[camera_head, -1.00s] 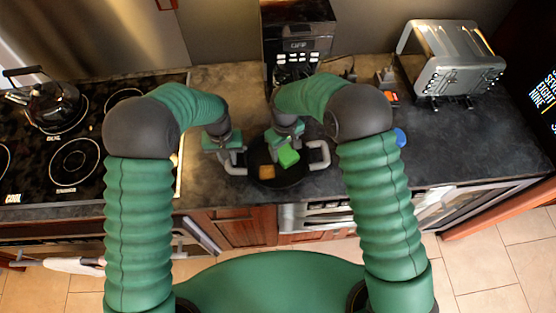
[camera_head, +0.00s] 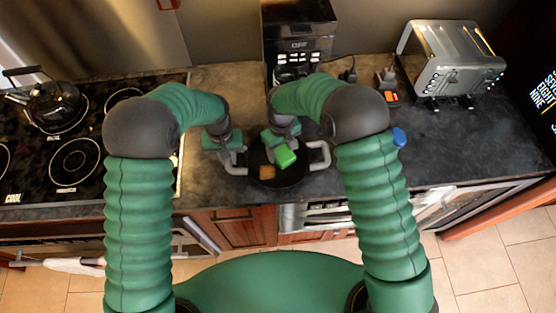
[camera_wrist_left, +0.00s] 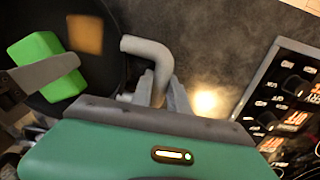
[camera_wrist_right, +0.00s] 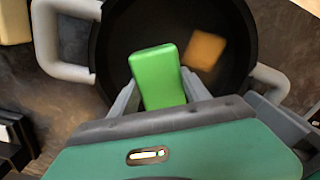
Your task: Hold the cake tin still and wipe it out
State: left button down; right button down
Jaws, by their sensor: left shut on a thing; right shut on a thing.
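The cake tin (camera_head: 292,178) is a round black pan with two light grey loop handles, on the dark counter. My left gripper (camera_head: 233,158) is shut on the tin's left handle (camera_wrist_left: 150,52); the handle also shows in the right wrist view (camera_wrist_right: 278,84). My right gripper (camera_head: 283,148) is shut on a bright green block-shaped sponge (camera_head: 286,156), held inside the tin. The sponge fills the jaws in the right wrist view (camera_wrist_right: 158,76). An orange-brown patch (camera_wrist_right: 206,50) lies on the tin's floor. Whether the sponge touches the floor I cannot tell.
A black coffee machine (camera_head: 298,38) stands behind the tin. A silver toaster (camera_head: 450,62) stands at the back right. A stove (camera_head: 70,140) with a kettle (camera_head: 48,103) is at the left. A blue item (camera_head: 399,137) lies right of my right arm.

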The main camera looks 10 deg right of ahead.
jog(key=shift+a, duration=0.15)
jog(key=shift+r, duration=0.1)
jog(key=shift+r, duration=0.4)
jog(key=shift+s+a, duration=0.2)
jog(key=shift+s, duration=0.3)
jog(key=shift+s+a, duration=0.2)
jog(key=shift+s, duration=0.25)
jog(key=shift+r, duration=2.8)
